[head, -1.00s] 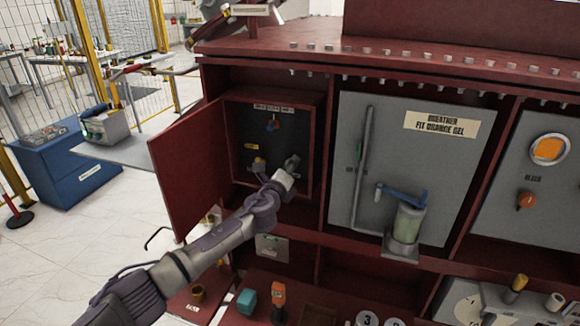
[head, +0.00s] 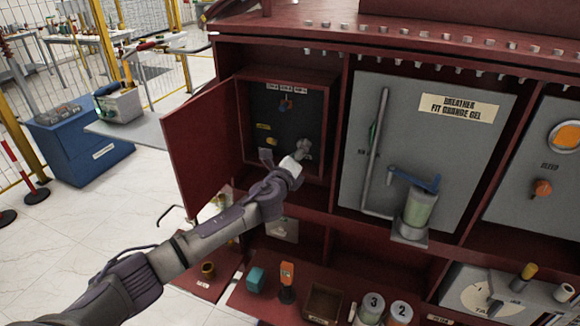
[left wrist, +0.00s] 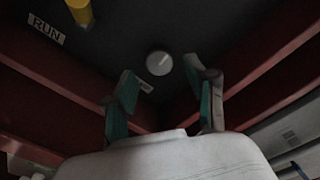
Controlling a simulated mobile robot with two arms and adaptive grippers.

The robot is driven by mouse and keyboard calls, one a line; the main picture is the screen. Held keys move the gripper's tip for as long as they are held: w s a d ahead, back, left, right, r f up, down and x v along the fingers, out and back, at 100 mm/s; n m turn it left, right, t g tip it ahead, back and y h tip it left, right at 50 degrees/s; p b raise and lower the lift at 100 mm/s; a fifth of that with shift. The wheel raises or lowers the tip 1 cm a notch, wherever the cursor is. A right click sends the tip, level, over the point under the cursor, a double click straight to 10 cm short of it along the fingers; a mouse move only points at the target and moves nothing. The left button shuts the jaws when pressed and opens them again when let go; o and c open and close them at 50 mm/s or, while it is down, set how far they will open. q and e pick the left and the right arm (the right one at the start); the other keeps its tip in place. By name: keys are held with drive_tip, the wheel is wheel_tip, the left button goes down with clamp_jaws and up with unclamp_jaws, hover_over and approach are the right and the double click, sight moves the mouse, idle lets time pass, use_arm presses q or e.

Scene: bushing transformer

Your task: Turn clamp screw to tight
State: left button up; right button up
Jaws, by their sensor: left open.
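A round pale screw head (left wrist: 159,63) with a line across it sits on the dark back panel, in the left wrist view. I take it for the clamp screw; I cannot pick it out in the head view. A small label beside it is partly hidden by a finger. My left gripper (left wrist: 163,98) is open and empty, its two fingers on either side below the screw head in the picture, apart from it. In the head view the left gripper (head: 285,154) reaches into the open red box (head: 330,125), at its lower part.
The red box door (head: 203,145) stands open at the left. A yellow part (left wrist: 80,12) and a RUN label (left wrist: 46,29) are on the panel. A grey breather panel (head: 460,160) is to the right. Small loose items, including an orange-topped one (head: 287,278), stand on the shelf below.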

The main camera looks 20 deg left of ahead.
use_arm(q)
drive_tip(key=s, duration=0.9)
drive_tip(key=shift+a, duration=0.2)
